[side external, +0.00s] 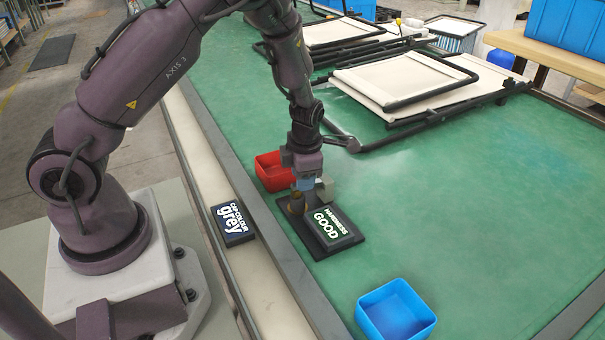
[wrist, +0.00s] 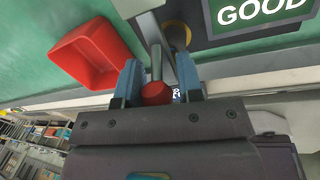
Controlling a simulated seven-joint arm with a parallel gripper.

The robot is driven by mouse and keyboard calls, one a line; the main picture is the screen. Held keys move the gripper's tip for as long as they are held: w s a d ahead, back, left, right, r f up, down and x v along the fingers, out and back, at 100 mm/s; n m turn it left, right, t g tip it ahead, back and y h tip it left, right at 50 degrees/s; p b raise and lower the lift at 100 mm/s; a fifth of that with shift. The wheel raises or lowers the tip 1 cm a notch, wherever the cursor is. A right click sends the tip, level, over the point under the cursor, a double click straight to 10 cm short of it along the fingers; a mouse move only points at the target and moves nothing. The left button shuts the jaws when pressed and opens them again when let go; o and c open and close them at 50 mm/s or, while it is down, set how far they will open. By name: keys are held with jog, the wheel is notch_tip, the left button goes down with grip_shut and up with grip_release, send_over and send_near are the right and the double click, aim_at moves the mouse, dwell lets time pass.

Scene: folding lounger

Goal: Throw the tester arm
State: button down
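The hardness tester (side external: 297,227) is a dark base on the green bench, with a small post and a display (side external: 335,228) reading "HARDNESS GOOD". Its display also shows in the wrist view (wrist: 262,12). The tester arm (wrist: 156,62) is a grey rod ending in a red ball knob (wrist: 155,94). My gripper (side external: 304,185) is low over the tester's back end. In the wrist view its two blue fingers (wrist: 157,80) stand either side of the knob, with a narrow gap at the right finger. The fingers look open around the knob. My gripper hides the knob in the side view.
A red bin (side external: 272,170) stands just behind the tester and a blue bin (side external: 396,311) at the front right. A "CAP COLOUR grey" sign (side external: 233,222) lies on the bench-side rail. Folded lounger frames (side external: 415,82) lie at the back. The bench right of the tester is clear.

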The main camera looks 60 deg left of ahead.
jog(key=shift+w+a+r, duration=0.15)
jog(key=shift+a+r, duration=0.05)
jog(key=g, duration=0.1)
jog(key=w+r+g, duration=0.1)
jog(key=g, duration=0.2)
jog(key=w+g, duration=0.1)
jog(key=shift+w+r+m+g, duration=0.2)
jog(key=shift+r+m+g, duration=0.1)
jog(key=shift+r, duration=0.05)
jog(key=shift+w+r+g, duration=0.1)
jog(key=shift+w+g, duration=0.35)
jog(key=shift+g, duration=0.5)
jog(key=shift+w+r+g, duration=0.1)
jog(key=shift+w+g, duration=0.4)
jog(key=shift+g, duration=0.5)
jog(key=shift+w+r+g, duration=0.1)
jog(key=shift+w+g, duration=0.35)
jog(key=shift+g, duration=0.5)
jog(key=c, duration=0.9)
grip_release()
jog(key=shift+w, duration=0.1)
jog(key=shift+o, duration=0.2)
jog(key=shift+d, duration=0.1)
